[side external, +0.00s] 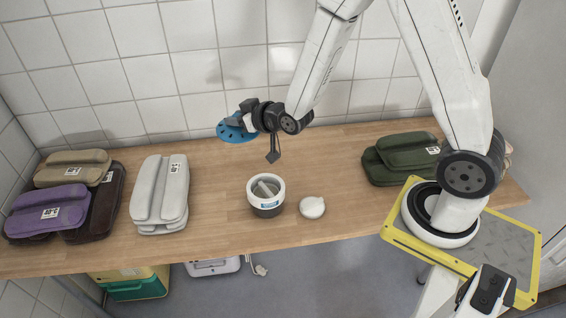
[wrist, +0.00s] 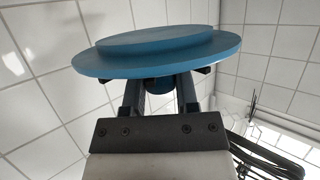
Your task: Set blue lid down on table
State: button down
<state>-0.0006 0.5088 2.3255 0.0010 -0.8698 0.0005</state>
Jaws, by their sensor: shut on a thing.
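The blue lid (side external: 236,131) is a round disc with a raised step, held in the air above the back part of the wooden table (side external: 225,170). My gripper (side external: 246,114) is shut on it, apart from the tabletop. In the wrist view the lid (wrist: 160,55) fills the upper middle, its stepped face tilted. The fingers of my gripper (wrist: 160,88) meet under the lid at a knob that they partly hide.
A small pot (side external: 266,204) with a light stick in it and a white round piece (side external: 312,207) stand mid-table. Folded bundles lie at left: grey (side external: 159,195), purple (side external: 45,213), tan (side external: 73,168). Green bundles (side external: 402,157) lie at right. Bare wood lies between.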

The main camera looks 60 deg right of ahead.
jog(key=shift+v, duration=2.3)
jog(key=shift+r, duration=0.15)
jog(key=shift+w, duration=0.1)
jog(key=shift+w+d+f+n+y, duration=0.2)
jog(key=shift+f+n+y, duration=0.15)
jog(key=shift+f, duration=0.15)
jog(key=shift+w+d+f+n+y, duration=0.15)
jog(key=shift+f+n+y, duration=0.15)
jog(key=shift+f, duration=0.25)
notch_tip(320, 180, down, 9)
jog(key=s+d+n+g+y, duration=0.1)
jog(key=s+n+y, duration=0.1)
jog(key=n+y, duration=0.3)
jog(key=shift+s+g+y, duration=0.3)
jog(key=shift+g+y, duration=0.1)
jog(key=shift+y, duration=0.05)
jog(key=shift+f, duration=0.2)
jog(key=shift+d+f, duration=0.1)
jog(key=shift+f, duration=2.7)
